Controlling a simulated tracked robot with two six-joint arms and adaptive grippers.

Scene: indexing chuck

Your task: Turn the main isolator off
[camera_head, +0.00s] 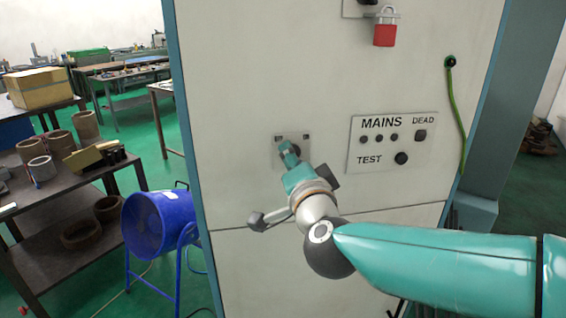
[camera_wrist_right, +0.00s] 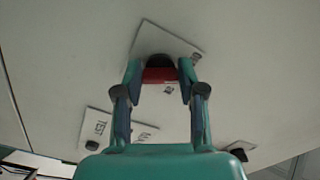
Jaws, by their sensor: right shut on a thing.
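The isolator's square plate (camera_head: 305,137) is on the pale cabinet door, left of the MAINS panel. In the right wrist view the plate (camera_wrist_right: 180,43) looks turned against my gripper, with a black hub and a red handle (camera_wrist_right: 157,75). My right gripper (camera_head: 289,153) reaches the isolator from the front and hides most of its handle in the head view. In the wrist view its two fingers (camera_wrist_right: 160,80) close on both sides of the red handle. The handle's exact setting is hard to read. My left gripper is not in view.
The MAINS panel (camera_head: 385,140), with small lamps, TEST and DEAD, is right of the isolator. A red padlock (camera_head: 384,35) hangs above it. A green cable (camera_head: 457,110) runs down the cabinet's right side. A blue fan (camera_head: 157,225) and workbenches stand left.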

